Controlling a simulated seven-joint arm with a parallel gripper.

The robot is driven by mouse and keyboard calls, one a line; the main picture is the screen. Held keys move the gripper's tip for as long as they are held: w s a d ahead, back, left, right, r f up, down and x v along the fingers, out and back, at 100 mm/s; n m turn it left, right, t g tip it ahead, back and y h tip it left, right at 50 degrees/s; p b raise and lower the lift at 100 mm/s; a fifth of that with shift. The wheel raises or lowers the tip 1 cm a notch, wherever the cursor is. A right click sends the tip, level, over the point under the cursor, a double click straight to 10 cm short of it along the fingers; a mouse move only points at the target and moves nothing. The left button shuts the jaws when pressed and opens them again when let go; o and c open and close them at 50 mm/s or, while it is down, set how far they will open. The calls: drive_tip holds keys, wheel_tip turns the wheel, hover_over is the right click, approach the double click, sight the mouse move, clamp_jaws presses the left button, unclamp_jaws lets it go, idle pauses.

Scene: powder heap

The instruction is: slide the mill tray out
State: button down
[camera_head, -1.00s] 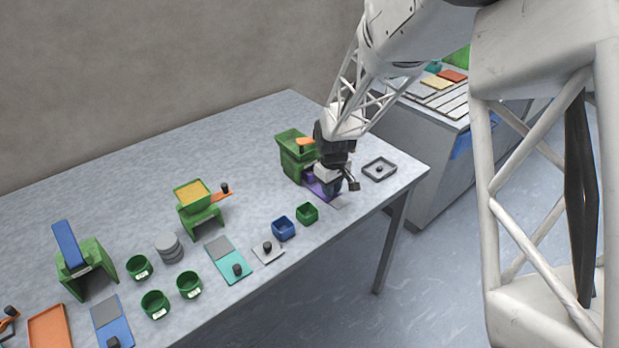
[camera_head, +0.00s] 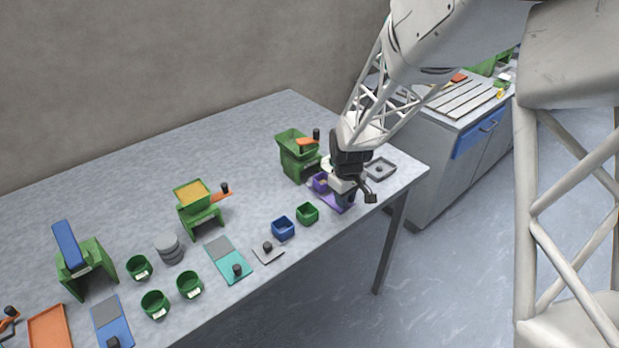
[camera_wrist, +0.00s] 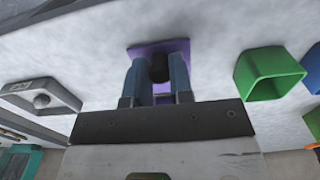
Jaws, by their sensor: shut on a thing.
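The green mill (camera_head: 298,155) stands on the table with an orange crank and a black knob on top. My gripper (camera_head: 344,198) covers part of the tray. In the wrist view the tray (camera_wrist: 145,48) shows its black knob (camera_wrist: 158,68) between my two blue fingers, and my gripper (camera_wrist: 158,75) is shut on it.
A small green cup (camera_head: 307,213) and a blue cup (camera_head: 283,228) stand left of my gripper. A grey tray with a knob (camera_head: 380,169) lies to the right. The table's front edge is close. A cabinet (camera_head: 462,145) stands beyond the right end.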

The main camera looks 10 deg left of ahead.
drive_tip(key=c, duration=1.1)
unclamp_jaws()
drive_tip(key=shift+s+d, duration=0.1)
drive_tip(key=shift+r, duration=0.1)
drive_tip(key=shift+r, duration=3.6)
drive_tip(key=shift+r, duration=0.15)
